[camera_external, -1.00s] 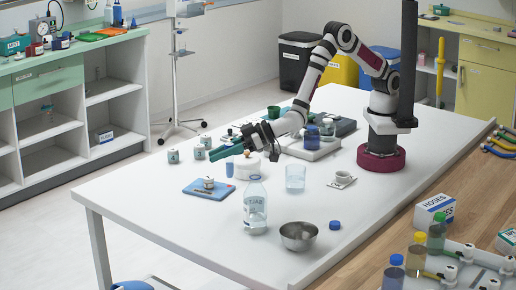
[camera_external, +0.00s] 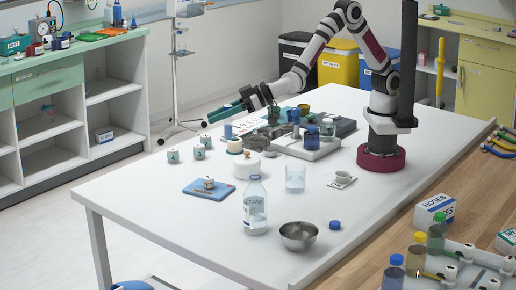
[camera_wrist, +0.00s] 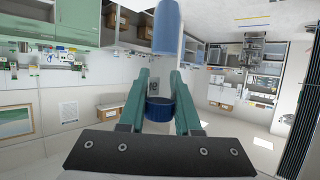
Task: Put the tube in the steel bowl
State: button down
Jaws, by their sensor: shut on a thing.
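The steel bowl (camera_external: 299,240) stands near the front edge of the white table, and its inside looks empty. My gripper (camera_external: 213,117) is high above the far left part of the table, well behind and left of the bowl. Its teal fingers are shut on the tube (camera_external: 228,131), whose blue end shows just below the fingers. In the wrist view, a light blue section of the tube (camera_wrist: 168,28) reaches to the top edge, and a dark blue band sits between the fingers (camera_wrist: 160,100). The fingers hide part of the tube.
A clear bottle (camera_external: 255,212) and a clear beaker (camera_external: 295,179) stand behind the bowl. A blue cap (camera_external: 335,225) lies right of it. A white lidded pot (camera_external: 247,166), a blue mat (camera_external: 195,188) and small numbered jars (camera_external: 172,156) stand farther left. The table's front left is clear.

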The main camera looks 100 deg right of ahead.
jog(key=s+a+r+n+g+y, duration=0.1)
jog(key=s+a+n+g+y, duration=0.2)
jog(key=a, duration=0.8)
jog(key=s+a+r+n+y, duration=0.25)
jog(key=a+n+y, duration=0.2)
jog(key=a, duration=0.55)
jog(key=s+a+f+n+g+y, duration=0.3)
jog(key=s+a+n+g+y, duration=0.15)
jog(key=s+a, duration=0.75)
jog(key=f, duration=1.5)
jog(key=shift+w+d+f, duration=0.3)
jog(key=shift+f, duration=0.1)
jog(key=c, duration=0.5)
grip_release()
